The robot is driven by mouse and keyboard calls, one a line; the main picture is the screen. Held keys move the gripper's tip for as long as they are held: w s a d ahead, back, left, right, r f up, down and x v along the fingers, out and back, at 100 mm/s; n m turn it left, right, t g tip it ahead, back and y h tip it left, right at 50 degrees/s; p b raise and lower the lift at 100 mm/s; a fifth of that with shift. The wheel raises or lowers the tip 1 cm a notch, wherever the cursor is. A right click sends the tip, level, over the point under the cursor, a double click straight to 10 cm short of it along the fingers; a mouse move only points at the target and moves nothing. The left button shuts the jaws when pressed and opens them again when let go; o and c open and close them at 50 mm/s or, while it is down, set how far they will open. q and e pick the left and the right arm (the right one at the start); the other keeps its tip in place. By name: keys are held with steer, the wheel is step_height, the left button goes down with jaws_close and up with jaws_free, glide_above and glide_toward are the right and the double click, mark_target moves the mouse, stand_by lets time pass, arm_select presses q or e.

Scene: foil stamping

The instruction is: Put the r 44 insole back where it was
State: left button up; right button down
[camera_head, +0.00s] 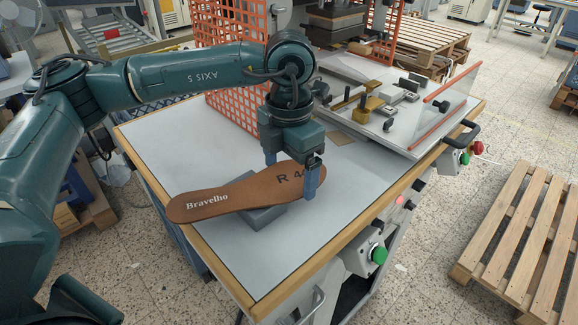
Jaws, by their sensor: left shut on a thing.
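The brown insole (243,195) is marked "Bravelho" near its left end and "R 44" near its right end. My left gripper (291,181) comes down from above and is shut across the insole's right part, one finger on each side. The insole lies over a grey block (262,216) on the table; whether it touches the block or hangs just above it I cannot tell. Its left end sticks out past the block over the table. My right gripper is not in view.
The grey table (300,260) has a wooden edge and free room in front. A stamping fixture (385,105) with a clear guard (450,105) stands at the back right. An orange mesh guard (225,60) rises behind my left arm. A small brown piece (341,139) lies near the fixture.

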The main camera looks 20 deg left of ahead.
arm_select(q)
steer(key=shift+f, duration=0.35)
steer(key=o, duration=0.9)
steer(key=shift+c, duration=0.2)
steer(key=shift+r, duration=0.1)
step_height(320, 180, up, 12)
steer(key=b, duration=0.1)
